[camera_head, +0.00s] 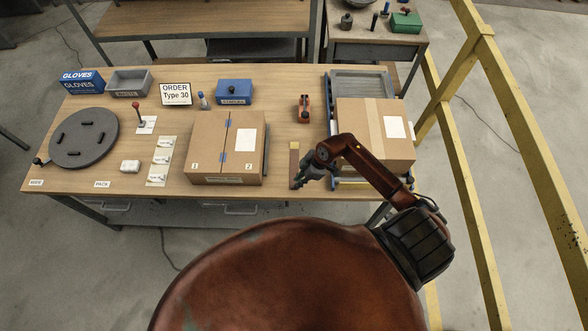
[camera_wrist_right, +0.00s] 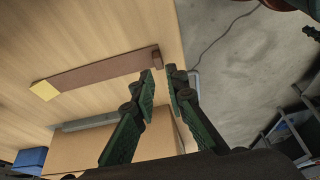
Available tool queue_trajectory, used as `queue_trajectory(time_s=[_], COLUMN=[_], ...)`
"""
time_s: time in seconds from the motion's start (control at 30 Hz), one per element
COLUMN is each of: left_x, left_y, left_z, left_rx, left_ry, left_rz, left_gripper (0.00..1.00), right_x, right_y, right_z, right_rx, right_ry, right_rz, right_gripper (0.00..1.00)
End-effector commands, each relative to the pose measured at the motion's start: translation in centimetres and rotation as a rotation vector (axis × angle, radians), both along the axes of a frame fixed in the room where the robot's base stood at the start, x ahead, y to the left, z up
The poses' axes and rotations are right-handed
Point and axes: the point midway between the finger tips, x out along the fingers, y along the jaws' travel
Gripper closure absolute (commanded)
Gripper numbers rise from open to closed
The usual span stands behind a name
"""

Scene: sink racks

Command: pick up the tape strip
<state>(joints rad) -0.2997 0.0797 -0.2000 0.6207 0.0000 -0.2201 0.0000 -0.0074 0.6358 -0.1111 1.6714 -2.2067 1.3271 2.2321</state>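The tape strip is a long flat brown strip with a yellow end. In the head view the tape strip (camera_head: 294,160) lies on the table between the two cardboard boxes, its yellow end toward the back. In the wrist view the tape strip (camera_wrist_right: 100,73) runs across the wood, its yellow end at left and its dark end near the table edge. My right gripper (camera_head: 298,184) is at the strip's front end. In the wrist view the right gripper (camera_wrist_right: 160,73) has its fingertips apart, with nothing between them, close to the dark end.
A closed cardboard box (camera_head: 206,150) stands left of the strip. Another box (camera_head: 376,138) is at right, and a red tape dispenser (camera_head: 304,108) stands behind the strip. The wooden table's front edge (camera_head: 275,196) is close to the gripper. A yellow rail (camera_head: 455,75) runs at right.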

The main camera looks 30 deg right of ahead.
Motion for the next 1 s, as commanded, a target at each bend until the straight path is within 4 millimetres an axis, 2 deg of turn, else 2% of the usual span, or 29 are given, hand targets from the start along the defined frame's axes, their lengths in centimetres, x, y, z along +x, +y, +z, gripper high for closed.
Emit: queue_trajectory(time_s=[0.2,0.37,0.6,0.8,1.0], left_x=[0.0,0.0,0.0,0.0,0.0], left_y=[0.0,0.0,0.0,0.0,0.0], left_z=[0.4,0.4,0.4,0.4,0.4], left_rx=[0.0,0.0,0.0,0.0,0.0], left_ry=[0.0,0.0,0.0,0.0,0.0], left_rz=[0.0,0.0,0.0,0.0,0.0], left_gripper=[1.0,1.0,1.0,1.0,1.0], right_x=[0.5,0.8,0.8,0.8,0.8], right_y=[0.7,1.1,1.1,1.1,1.1], right_z=[-3.0,-4.4,-4.5,-4.5,-4.5], right_rx=[0.003,0.001,0.001,0.001,0.001], right_ry=[0.0,-0.002,-0.002,-0.002,-0.002], right_rz=[-0.001,0.001,0.001,0.001,0.001], right_gripper=[0.87,0.87,0.87,1.0,1.0])
